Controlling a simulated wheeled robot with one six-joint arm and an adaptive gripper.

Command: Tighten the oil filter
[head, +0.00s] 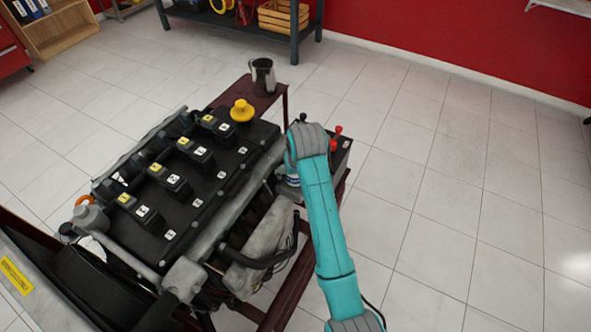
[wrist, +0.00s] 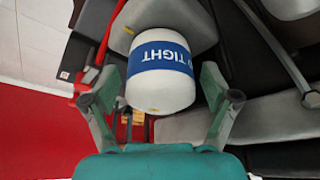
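The oil filter (wrist: 160,72) is a white cylinder with a blue band, on which the word TIGHT shows in the wrist view. It sits against a grey part of the engine. My gripper (wrist: 159,82) is open, with one finger on each side of the filter and a small gap visible on both sides. In the head view a small white and blue part of the filter (head: 292,181) shows beside my teal arm. My gripper is mostly hidden behind the arm there.
The engine (head: 190,180) stands on a dark red frame (head: 283,290). A battery-like box (head: 341,155) with red terminals sits close to the right of my wrist. A metal jug (head: 263,75) stands behind the engine. The tiled floor to the right is clear.

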